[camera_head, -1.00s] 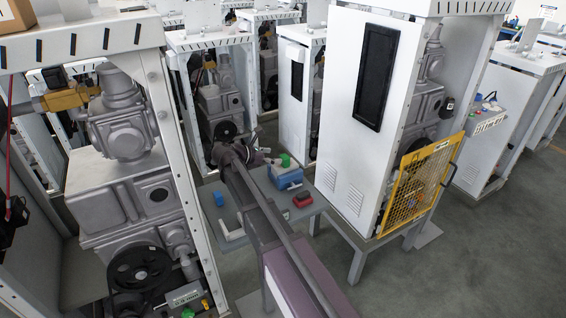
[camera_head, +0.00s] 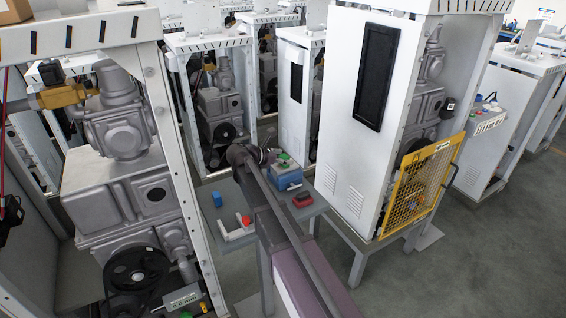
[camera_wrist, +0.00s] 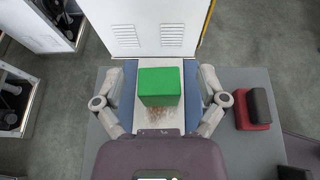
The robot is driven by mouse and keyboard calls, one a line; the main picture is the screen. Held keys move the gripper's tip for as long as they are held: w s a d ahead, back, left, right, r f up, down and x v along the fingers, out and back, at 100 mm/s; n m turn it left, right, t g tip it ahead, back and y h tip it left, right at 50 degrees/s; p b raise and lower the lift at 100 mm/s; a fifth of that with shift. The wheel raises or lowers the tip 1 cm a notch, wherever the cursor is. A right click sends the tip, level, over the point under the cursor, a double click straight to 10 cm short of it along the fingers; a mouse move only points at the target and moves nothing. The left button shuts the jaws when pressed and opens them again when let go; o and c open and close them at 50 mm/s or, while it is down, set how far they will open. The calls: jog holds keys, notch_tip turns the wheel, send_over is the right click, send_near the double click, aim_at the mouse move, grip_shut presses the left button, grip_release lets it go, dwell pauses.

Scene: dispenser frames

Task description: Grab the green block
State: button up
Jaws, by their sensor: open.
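The green block (camera_wrist: 160,86) sits in the middle of the wrist view, on the pale top of a blue box. In the head view a little of the green block (camera_head: 284,156) shows above the blue box (camera_head: 288,180), partly covered by my gripper. My gripper (camera_wrist: 160,76) is open, with one finger on each side of the green block and a gap on both sides. From above I cannot tell how low the fingertips are. In the head view the gripper (camera_head: 268,157) is just left of the block.
The grey table (camera_head: 229,217) also holds a red block (camera_head: 302,200) with a dark top, a small blue block (camera_head: 219,200) and a white angled piece (camera_head: 236,235) with a red part. A tall white cabinet (camera_head: 343,110) stands close behind on the right, with a yellow mesh guard (camera_head: 420,185).

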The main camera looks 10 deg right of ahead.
aim_at(284, 156)
jog(key=c, duration=1.3)
jog(key=shift+o, duration=0.2)
jog(key=shift+r, duration=0.2)
notch_tip(284, 156, up, 3)
jog(key=p, duration=0.3)
jog(key=s+a+r+p, duration=0.1)
jog(key=s+p, duration=0.1)
jog(key=s, duration=1.4)
jog(key=shift+a+r, duration=0.2)
jog(key=shift+r, duration=0.1)
